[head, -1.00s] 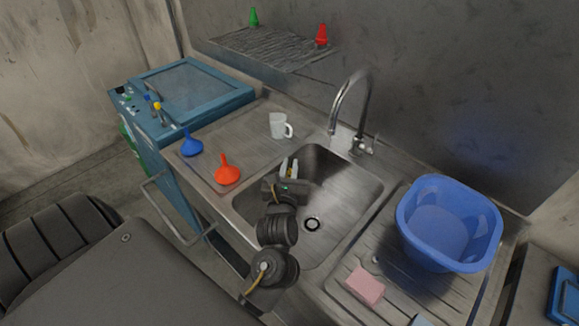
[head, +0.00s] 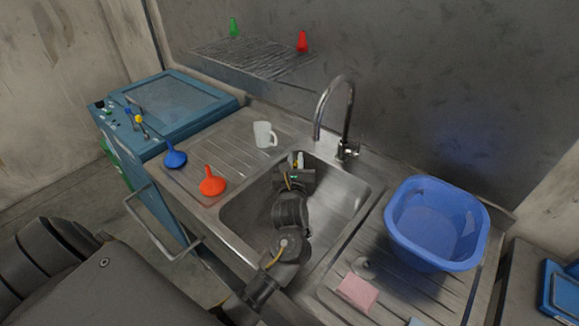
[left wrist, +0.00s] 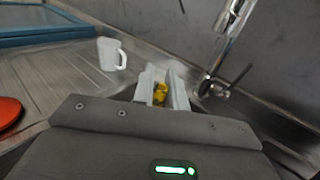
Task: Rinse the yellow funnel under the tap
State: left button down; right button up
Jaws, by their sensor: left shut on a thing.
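The yellow funnel (left wrist: 159,94) shows as a small yellow piece between my left gripper's fingers in the left wrist view; most of it is hidden. My left gripper (head: 298,160) is shut on it, at the back left of the sink basin (head: 340,205). The fingers also show in the left wrist view (left wrist: 162,88). The tap (head: 348,115) rises behind the basin, its spout end just right of and above the gripper in the head view. I see no water running. The tap also shows at the right of the left wrist view (left wrist: 222,55). My right gripper is not in view.
A white mug (head: 263,134), a blue funnel (head: 175,157) and a red-orange funnel (head: 211,183) stand on the left drainboard. A blue tub (head: 435,225) and a pink sponge (head: 358,292) are on the right one. A rack (head: 255,60) holds green and red funnels.

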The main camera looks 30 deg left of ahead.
pick_arm(q)
jog(key=shift+w+f+b, duration=0.2)
jog(key=shift+w+b, duration=0.3)
jog(key=shift+w+f+b, duration=0.2)
jog(key=shift+w+b, duration=0.25)
jog(key=shift+w+d+b, duration=0.1)
jog(key=shift+w+b, duration=0.85)
jog(key=shift+w, duration=0.25)
jog(key=shift+d, duration=0.2)
jog(key=shift+d+b, duration=0.35)
jog(key=shift+d, duration=0.1)
jog(key=shift+a, duration=0.15)
jog(key=shift+a+b, duration=0.4)
jog(key=shift+a, duration=0.05)
